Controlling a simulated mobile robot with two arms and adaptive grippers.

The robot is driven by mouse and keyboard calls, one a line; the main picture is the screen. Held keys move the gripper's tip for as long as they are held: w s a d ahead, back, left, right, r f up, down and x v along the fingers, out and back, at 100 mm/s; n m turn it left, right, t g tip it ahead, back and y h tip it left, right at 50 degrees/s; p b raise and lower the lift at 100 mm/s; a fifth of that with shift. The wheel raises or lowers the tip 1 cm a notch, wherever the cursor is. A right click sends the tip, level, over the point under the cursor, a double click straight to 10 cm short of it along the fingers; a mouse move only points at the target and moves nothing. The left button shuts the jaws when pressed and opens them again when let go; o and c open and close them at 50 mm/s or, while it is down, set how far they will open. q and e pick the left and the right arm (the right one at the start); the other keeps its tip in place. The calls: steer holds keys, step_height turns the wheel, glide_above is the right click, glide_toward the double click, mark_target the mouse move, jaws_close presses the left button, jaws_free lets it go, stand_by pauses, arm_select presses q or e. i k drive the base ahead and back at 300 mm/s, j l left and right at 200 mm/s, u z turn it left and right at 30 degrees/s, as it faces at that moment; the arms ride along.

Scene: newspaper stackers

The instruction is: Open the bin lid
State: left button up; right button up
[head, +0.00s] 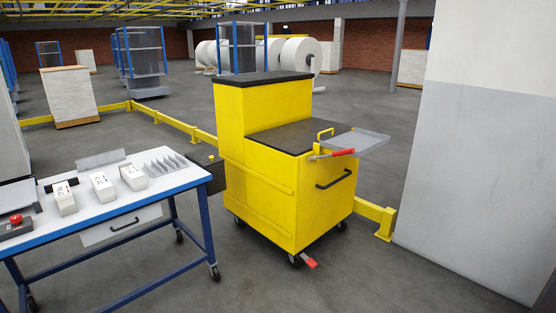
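A yellow wheeled cabinet (262,190) stands in the middle of the head view. Its lower front part has a flat dark top (298,135), which lies level and looks shut. Its taller rear part has another flat dark top (262,78). A black handle (333,179) is on its front face. I cannot tell for sure which part is the bin lid. A dark box-like thing (214,172) is partly hidden between the table and the cabinet. Neither gripper is in view.
A blue-framed wheeled table (105,208) with small white devices stands at left. A grey tray (357,142) and a red-handled tool (335,154) project from the cabinet's right side. A yellow rail (374,213) runs behind. A grey wall (490,170) bounds the right. The front floor is clear.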

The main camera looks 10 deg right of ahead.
mark_target(295, 138)
steer(key=i+z, duration=0.15)
steer(key=i, duration=0.35)
steer(key=i+z, duration=0.1)
steer(key=i, duration=0.4)
steer(key=i+j+z, duration=0.15)
steer(key=i, duration=0.35)
steer(key=i+j+z, duration=0.1)
steer(key=i, duration=0.4)
